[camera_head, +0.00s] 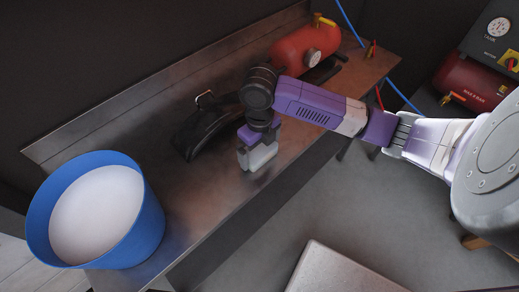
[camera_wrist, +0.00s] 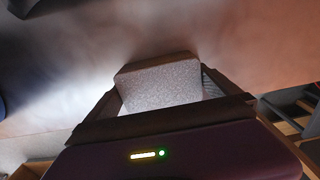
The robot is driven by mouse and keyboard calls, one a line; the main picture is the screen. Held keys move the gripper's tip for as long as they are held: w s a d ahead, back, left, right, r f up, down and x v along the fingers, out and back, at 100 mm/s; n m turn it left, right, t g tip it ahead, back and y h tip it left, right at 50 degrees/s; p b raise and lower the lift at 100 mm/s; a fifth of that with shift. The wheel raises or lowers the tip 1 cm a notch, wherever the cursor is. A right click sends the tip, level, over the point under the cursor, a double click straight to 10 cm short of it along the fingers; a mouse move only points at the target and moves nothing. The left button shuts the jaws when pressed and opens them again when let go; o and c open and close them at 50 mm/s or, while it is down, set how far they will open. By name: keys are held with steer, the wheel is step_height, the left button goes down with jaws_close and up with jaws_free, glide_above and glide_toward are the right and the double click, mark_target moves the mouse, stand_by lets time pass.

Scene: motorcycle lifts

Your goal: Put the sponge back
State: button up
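The sponge is a pale grey, speckled block (camera_wrist: 160,82) between the two fingers of my gripper (camera_wrist: 165,92) in the wrist view. The fingers lie against its left and right sides. In the head view my gripper (camera_head: 258,158) points down at the metal bench (camera_head: 210,205), near its front edge. The sponge is hard to tell from the pale fingers there. I cannot tell whether it touches the bench top. A blue bucket (camera_head: 150,235), pale white inside, stands at the left end of the bench.
A black bag-like object (camera_head: 198,128) lies on the bench just left of my gripper. A red tank with a gauge (camera_head: 290,47) stands behind it to the right. A red compressor (camera_head: 470,85) is at far right. The bench between bucket and gripper is clear.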

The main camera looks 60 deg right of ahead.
mark_target(259, 148)
step_height(259, 148, up, 12)
steer(key=b, duration=0.1)
steer(key=shift+r, duration=0.15)
stand_by(0.3)
stand_by(0.6)
